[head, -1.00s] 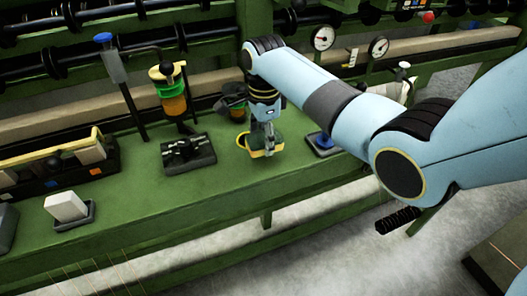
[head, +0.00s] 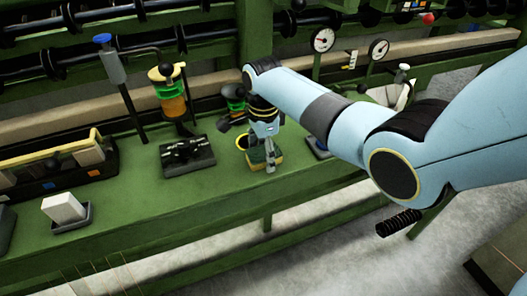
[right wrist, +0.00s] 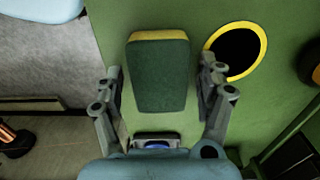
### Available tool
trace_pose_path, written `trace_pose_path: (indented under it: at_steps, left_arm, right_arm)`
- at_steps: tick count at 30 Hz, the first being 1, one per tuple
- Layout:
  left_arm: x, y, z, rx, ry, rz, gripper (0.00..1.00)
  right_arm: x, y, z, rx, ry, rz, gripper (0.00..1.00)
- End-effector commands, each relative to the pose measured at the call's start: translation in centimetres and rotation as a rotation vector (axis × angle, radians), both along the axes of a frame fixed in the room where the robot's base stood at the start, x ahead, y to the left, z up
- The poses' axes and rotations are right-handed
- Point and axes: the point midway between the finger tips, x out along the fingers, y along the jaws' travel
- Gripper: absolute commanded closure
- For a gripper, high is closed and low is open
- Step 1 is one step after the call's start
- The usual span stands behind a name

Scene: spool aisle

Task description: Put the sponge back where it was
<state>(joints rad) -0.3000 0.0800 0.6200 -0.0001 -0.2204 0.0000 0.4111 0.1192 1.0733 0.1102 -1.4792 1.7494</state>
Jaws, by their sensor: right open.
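The sponge (right wrist: 160,75), dark green on its broad face with a yellow edge, lies between the two open fingers of my right gripper (right wrist: 163,90) in the right wrist view. A narrow gap shows on each side of it. In the head view the sponge (head: 256,157) shows partly behind my right gripper (head: 269,160) on the green bench. A yellow-rimmed dark round opening (right wrist: 264,42) is just beside the sponge; its rim also shows in the head view (head: 241,141). My left gripper is not in view.
A black block fixture (head: 188,156) and a stand with green and orange spools (head: 172,100) are to the left on the bench (head: 215,195). A white block (head: 64,207) sits in a dark tray farther left. The bench front is clear.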

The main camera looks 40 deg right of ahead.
Motion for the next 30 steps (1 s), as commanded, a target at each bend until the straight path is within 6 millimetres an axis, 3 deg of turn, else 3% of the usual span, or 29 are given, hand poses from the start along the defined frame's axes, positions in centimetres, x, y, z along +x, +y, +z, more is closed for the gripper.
trace_pose_path:
  at_steps: [8,21,30]
  left_arm:
    - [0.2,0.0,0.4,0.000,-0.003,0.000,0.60]
    - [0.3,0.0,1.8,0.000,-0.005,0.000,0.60]
    - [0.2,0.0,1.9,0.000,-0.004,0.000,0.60]
  right_arm:
    - [0.1,0.0,1.3,-0.001,-0.003,0.000,0.27]
    - [0.1,0.0,10.3,-0.001,-0.003,0.000,0.27]
    - [0.1,0.0,12.3,0.000,0.000,0.000,0.27]
